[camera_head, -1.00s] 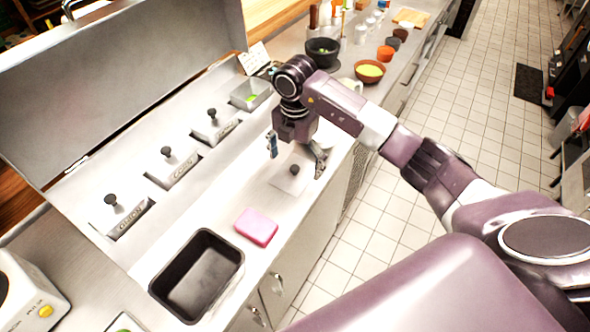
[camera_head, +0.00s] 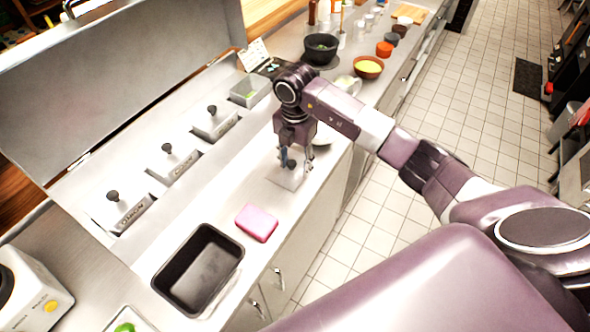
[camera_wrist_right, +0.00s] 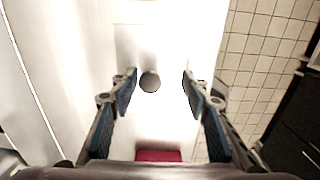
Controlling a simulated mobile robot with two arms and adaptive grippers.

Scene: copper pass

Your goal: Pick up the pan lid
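The loose pan lid (camera_head: 287,181) lies on the steel counter, a pale metal plate with a dark round knob (camera_wrist_right: 150,82). My right gripper (camera_head: 296,163) is right above it, pointing down. In the right wrist view its two blue-padded fingers (camera_wrist_right: 159,92) stand on either side of the knob, with a gap on both sides. The gripper is partly open and holds nothing. The lid plate blends into the bright counter in the wrist view. An uncovered pan (camera_head: 250,92) with a little green food sits in the rail at the back. My left gripper is out of view.
Several lidded pans, such as the nearest one (camera_head: 123,211), stand in the rail. A pink sponge (camera_head: 256,223) and a black empty tray (camera_head: 199,270) are nearer on the counter. Bowls (camera_head: 368,67) stand farther back. Tiled floor (camera_head: 365,235) lies right of the counter edge.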

